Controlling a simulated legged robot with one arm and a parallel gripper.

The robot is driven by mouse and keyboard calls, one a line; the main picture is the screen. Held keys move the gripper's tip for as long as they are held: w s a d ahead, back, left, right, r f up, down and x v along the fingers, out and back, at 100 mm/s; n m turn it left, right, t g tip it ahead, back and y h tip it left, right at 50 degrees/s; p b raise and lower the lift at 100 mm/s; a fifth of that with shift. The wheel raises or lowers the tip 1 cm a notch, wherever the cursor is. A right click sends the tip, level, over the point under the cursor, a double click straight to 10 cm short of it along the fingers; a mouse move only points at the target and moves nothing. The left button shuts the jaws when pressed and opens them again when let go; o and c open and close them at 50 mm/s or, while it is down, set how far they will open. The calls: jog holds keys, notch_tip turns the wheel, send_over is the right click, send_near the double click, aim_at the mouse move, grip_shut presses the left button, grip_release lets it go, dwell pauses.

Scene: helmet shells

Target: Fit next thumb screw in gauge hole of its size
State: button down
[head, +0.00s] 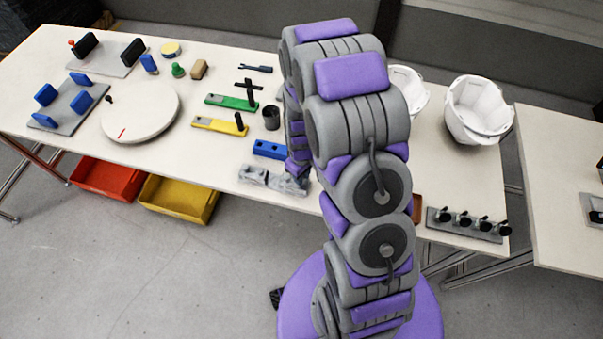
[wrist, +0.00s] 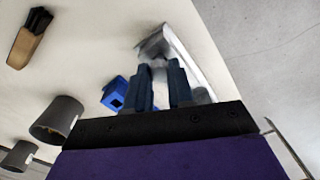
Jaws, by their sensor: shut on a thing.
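My gripper (wrist: 161,85) is shut on a small pale grey thing between its two dark blue fingers. Its shape is mostly hidden, so I cannot tell if it is a thumb screw. In the head view my arm hides most of the gripper, which is low over the table's front edge. A blue block (head: 270,150) with holes lies just left of it. The block also shows beside the left finger in the wrist view (wrist: 115,93). A grey holder (head: 258,176) is at the front edge, below the blue block. A rack of black-headed pieces (head: 465,222) stands at right.
Two white helmet shells (head: 478,108) stand at the back right. A dark cup (head: 271,117), a green bar (head: 232,103) and a yellow bar (head: 219,125) lie left of my arm. A round white disc (head: 141,112) is farther left. Red (head: 108,179) and yellow (head: 178,198) bins sit under the table.

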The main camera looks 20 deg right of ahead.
jog(key=shift+f, duration=0.85)
dwell(0.5)
jog(key=c, duration=0.9)
grip_release()
notch_tip(320, 180, up, 17)
jog(key=p, duration=0.1)
jog(key=shift+w+d+r+p, duration=0.15)
jog(key=shift+p, duration=0.25)
